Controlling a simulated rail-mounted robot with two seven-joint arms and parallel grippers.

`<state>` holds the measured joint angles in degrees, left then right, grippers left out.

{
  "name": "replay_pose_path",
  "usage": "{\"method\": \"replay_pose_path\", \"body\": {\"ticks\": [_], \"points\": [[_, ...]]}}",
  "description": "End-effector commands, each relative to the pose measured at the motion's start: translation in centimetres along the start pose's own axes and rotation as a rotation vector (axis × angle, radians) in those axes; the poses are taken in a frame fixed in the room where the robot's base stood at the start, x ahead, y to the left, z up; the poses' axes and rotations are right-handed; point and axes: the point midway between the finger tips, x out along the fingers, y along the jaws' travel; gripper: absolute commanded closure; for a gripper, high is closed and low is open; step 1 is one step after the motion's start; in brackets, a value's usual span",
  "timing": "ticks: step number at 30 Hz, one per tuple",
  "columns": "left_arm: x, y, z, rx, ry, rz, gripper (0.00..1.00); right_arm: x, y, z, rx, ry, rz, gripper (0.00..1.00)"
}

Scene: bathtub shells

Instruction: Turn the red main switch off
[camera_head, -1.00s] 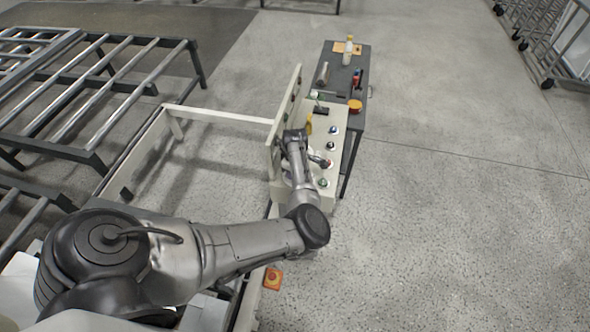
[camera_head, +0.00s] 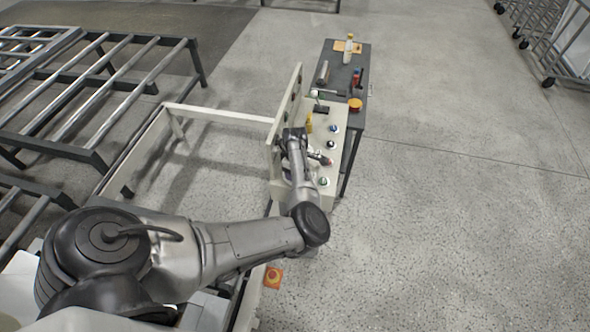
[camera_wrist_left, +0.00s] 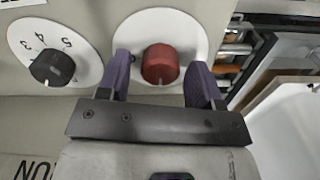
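The red main switch (camera_wrist_left: 160,64) is a round knob on a white disc, seen in the left wrist view. A pale mark shows on its lower side. My left gripper (camera_wrist_left: 161,84) is open, with one purple finger on each side of the red knob. A gap shows between each finger and the knob, so it is not clamped. In the head view my left arm reaches to the upright cream panel (camera_head: 287,108). There my wrist hides the red switch and the fingers. My right gripper is not in view.
A black numbered dial (camera_wrist_left: 52,67) sits left of the red switch. A cream console with several buttons (camera_head: 333,128) stands right of my wrist. A dark table (camera_head: 345,62) with bottles and small items is behind it.

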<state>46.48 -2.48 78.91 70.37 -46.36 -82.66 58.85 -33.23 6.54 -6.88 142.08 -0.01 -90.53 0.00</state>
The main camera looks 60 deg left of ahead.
Motion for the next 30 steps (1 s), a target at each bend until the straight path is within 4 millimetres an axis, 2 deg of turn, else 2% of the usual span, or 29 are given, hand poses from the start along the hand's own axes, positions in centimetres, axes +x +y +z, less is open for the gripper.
{"method": "replay_pose_path", "body": {"ticks": [8, 11, 14, 24, 30], "points": [[0.0, 0.0, 0.0, 0.001, -0.001, 0.000, 0.37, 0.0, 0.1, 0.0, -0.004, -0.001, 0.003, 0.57], [-0.5, 0.0, 0.0, 0.001, 0.000, 0.001, 0.37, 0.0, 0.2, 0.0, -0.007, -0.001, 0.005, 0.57], [-1.8, 0.1, 0.0, 0.000, 0.000, 0.003, 0.37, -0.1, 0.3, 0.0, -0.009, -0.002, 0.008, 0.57], [-8.4, 0.0, 0.0, 0.000, 0.000, 0.004, 0.37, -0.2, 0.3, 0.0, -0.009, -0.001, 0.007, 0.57], [-11.5, 0.0, 0.0, 0.000, 0.000, 0.002, 0.37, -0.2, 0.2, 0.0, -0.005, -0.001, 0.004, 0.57]]}}
